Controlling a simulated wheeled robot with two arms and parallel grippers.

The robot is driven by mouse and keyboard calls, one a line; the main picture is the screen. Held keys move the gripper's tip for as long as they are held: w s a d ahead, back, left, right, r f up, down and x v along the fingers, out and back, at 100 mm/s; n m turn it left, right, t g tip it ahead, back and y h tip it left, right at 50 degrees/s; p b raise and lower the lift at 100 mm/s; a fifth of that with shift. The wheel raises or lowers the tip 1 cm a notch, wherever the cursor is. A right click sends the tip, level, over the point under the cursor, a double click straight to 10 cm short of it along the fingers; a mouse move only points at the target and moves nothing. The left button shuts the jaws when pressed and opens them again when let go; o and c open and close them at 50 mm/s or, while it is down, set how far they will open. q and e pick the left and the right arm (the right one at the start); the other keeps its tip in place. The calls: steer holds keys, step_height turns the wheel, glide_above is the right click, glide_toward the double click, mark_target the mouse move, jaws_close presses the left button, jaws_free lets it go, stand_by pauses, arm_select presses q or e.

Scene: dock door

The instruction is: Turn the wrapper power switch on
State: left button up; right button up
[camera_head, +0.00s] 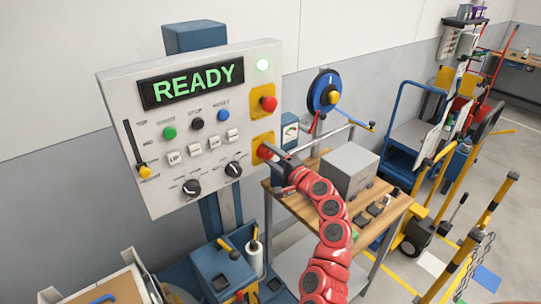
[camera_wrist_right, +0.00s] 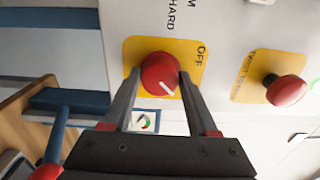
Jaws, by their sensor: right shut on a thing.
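The wrapper power switch is a round red knob (camera_wrist_right: 161,74) with a white pointer line on a yellow plate (camera_wrist_right: 133,53) at the lower right of the grey control panel (camera_head: 170,195). In the right wrist view the pointer slants toward the lower right, and an OFF label is printed on the plate at upper right. My right gripper (camera_wrist_right: 160,80) is shut on the knob, one finger on each side. It also shows in the head view (camera_head: 270,153), partly covering the switch. My left gripper is not in view.
A red mushroom button (camera_head: 268,103) on a yellow plate sits just above the switch. Several buttons, black knobs and a slider (camera_head: 145,171) fill the panel's left. A wooden bench (camera_head: 375,235) with a grey box (camera_head: 350,172) stands at right.

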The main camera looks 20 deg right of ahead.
steer(key=o, duration=1.4)
steer(key=shift+c, duration=0.2)
steer(key=shift+s+d+f, duration=0.1)
steer(key=shift+s, duration=0.3)
steer(key=b+v, duration=0.5)
steer(key=v, duration=1.1)
steer(key=shift+s+d+b, duration=0.15)
steer(key=shift+s+b, duration=0.15)
steer(key=shift+w, duration=0.1)
